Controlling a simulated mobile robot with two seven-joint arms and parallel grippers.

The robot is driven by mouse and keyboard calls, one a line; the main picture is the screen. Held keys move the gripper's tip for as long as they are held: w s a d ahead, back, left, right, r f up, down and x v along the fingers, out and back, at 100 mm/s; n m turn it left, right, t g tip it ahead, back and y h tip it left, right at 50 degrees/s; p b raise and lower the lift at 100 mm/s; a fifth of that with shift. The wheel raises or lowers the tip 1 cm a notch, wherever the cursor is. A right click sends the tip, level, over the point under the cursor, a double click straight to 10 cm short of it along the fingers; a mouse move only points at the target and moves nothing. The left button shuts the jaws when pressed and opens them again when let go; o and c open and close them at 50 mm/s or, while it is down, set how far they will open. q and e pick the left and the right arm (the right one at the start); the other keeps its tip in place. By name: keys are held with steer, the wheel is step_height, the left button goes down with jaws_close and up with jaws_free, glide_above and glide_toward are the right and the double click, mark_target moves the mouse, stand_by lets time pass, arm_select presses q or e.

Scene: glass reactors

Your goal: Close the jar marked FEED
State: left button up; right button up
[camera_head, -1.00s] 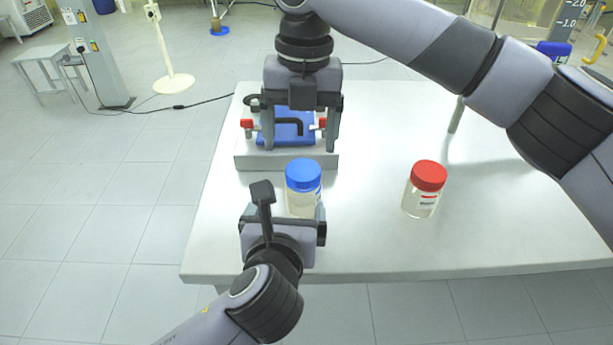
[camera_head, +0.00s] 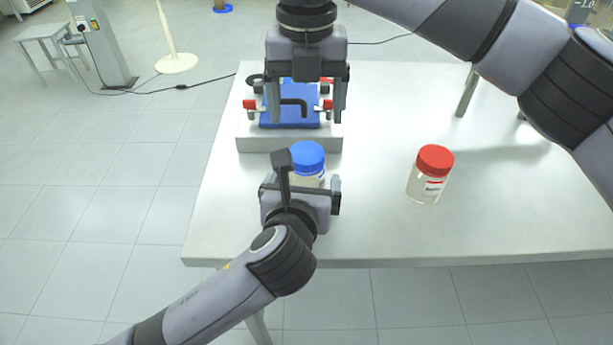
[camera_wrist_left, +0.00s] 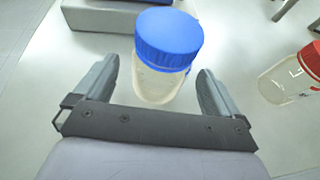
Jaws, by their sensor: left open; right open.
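A clear jar with a blue lid (camera_head: 308,157) stands upright near the table's left front. In the left wrist view the blue-lidded jar (camera_wrist_left: 168,45) is between the fingers of my left gripper (camera_wrist_left: 158,75), which is open around its body, with gaps at both sides. The lid sits on top; I cannot tell how tight it is. A clear jar with a red lid (camera_head: 431,174) stands to the right, also upright, with a white and red label. I cannot read FEED on either jar. My right gripper (camera_head: 308,108) is open and empty, above a blue fixture.
The blue fixture (camera_head: 290,117), with a black handle and red-ended clamps, sits on a grey block (camera_head: 262,144) behind the blue-lidded jar. The white table (camera_head: 490,215) is clear around and right of the red-lidded jar. Its front edge is close to my left gripper.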

mark_target(306, 152)
arm_select(q)
steer(key=shift+x, duration=1.35)
jaws_close()
arm_select(e)
steer(key=shift+f, duration=4)
steer(key=shift+c, duration=0.3)
steer(key=c, duration=1)
